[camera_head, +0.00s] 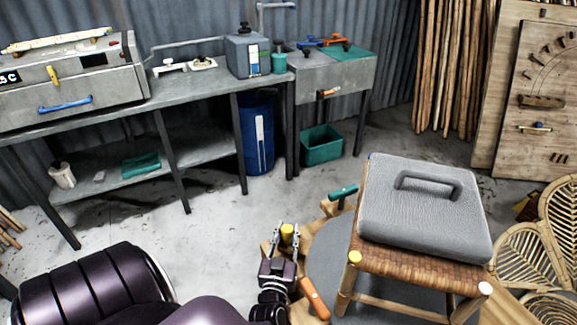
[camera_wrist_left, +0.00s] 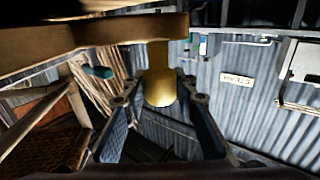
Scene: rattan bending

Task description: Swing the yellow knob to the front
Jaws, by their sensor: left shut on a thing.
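The yellow knob (camera_head: 288,233) sits at the wooden jig in the lower middle of the head view. In the left wrist view the yellow knob (camera_wrist_left: 160,88) hangs from a wooden bar (camera_wrist_left: 90,38), between my fingers. My left gripper (camera_head: 288,238) is shut on the yellow knob, one finger on each side of it. The left fingers also show in the left wrist view (camera_wrist_left: 160,105). My right gripper is in neither view.
A stool with a grey cushion (camera_head: 425,205) stands just right of the jig. An orange handle (camera_head: 314,298) and a green handle (camera_head: 343,192) stick out near my left gripper. A grey workbench (camera_head: 200,90) runs along the back wall. The floor (camera_head: 215,225) between is clear.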

